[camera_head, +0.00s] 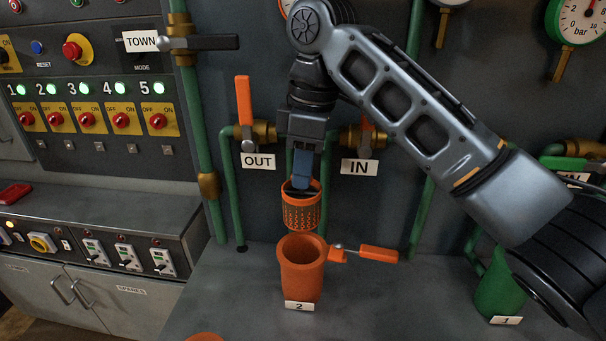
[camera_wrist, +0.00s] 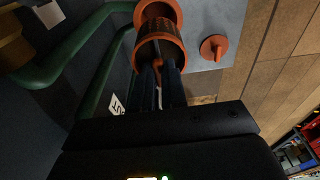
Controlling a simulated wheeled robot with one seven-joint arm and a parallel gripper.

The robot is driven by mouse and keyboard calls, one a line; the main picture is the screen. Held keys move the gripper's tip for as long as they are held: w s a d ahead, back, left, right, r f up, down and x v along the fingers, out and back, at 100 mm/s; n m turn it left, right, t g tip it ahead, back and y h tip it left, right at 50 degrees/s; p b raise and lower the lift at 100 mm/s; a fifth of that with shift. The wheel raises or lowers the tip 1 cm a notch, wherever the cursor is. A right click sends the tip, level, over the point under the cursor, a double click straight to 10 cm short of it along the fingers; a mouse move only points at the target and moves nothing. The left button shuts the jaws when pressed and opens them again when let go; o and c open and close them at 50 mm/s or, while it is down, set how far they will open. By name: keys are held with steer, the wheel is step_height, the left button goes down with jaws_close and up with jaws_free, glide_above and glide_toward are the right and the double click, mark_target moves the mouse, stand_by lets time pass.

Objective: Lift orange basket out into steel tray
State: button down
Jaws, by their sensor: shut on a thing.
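The orange basket (camera_head: 301,212), a perforated cup, hangs upright just above the open mouth of the orange pot (camera_head: 302,272) labelled 2. My gripper (camera_head: 301,187) points down and is shut on the basket at its top. In the wrist view the basket (camera_wrist: 160,46) sits at the tips of my gripper's fingers (camera_wrist: 159,72), with the pot (camera_wrist: 170,10) beyond it. Whether the basket's bottom is fully clear of the rim is hard to tell. I cannot make out a steel tray in either view.
An orange handle (camera_head: 378,253) sticks out right from the pot. A round orange part (camera_wrist: 214,47) lies on the grey bench (camera_head: 225,300). The OUT lever (camera_head: 244,100) and green pipes (camera_head: 238,190) stand behind. A green pot (camera_head: 497,290) is at the right.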

steer(key=shift+r, duration=0.1)
steer(key=shift+r+p, duration=2.55)
steer(key=shift+p, duration=0.35)
step_height(320, 180, up, 7)
steer(key=shift+r, duration=0.1)
